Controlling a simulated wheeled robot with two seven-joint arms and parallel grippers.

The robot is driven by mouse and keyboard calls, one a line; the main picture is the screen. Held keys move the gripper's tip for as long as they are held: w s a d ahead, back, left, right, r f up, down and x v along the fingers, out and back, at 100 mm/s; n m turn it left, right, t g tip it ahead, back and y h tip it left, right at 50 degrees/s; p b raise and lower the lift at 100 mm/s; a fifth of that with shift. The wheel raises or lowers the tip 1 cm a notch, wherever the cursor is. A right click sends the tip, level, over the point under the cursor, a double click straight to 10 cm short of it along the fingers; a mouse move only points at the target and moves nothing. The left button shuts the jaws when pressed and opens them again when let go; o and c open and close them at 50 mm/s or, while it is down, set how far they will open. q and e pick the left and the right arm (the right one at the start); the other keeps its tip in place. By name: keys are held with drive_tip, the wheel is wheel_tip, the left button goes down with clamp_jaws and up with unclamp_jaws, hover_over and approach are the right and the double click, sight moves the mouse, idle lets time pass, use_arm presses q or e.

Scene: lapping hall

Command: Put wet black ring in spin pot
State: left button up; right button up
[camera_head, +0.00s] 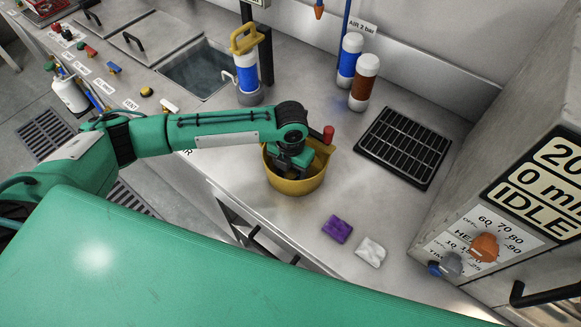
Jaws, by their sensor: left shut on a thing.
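A round yellow pot (297,186), which looks like the spin pot, stands on the steel bench. A red knob (328,134) shows at its back right. My left gripper (291,165) points down into the pot's mouth, and its lower end is within the rim. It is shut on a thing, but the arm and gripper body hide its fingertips. I cannot make out the black ring anywhere in this view. My right gripper is not in view.
A black slotted rack (403,147) lies behind right of the pot. Purple (337,229) and white (370,252) cloths lie in front right. Two bottles (364,82) and a blue canister (247,75) stand behind. A control box (500,200) bounds the right. A sunken basin (200,70) lies back left.

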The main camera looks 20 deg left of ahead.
sight(291, 176)
use_arm(q)
drive_tip(key=shift+f, duration=0.15)
drive_tip(key=o, duration=0.9)
drive_tip(key=shift+o, duration=0.6)
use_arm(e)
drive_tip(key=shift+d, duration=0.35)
use_arm(q)
wheel_tip(291, 176, up, 12)
drive_tip(key=b, duration=0.1)
drive_tip(key=shift+r+b, duration=0.2)
drive_tip(key=shift+b, duration=0.15)
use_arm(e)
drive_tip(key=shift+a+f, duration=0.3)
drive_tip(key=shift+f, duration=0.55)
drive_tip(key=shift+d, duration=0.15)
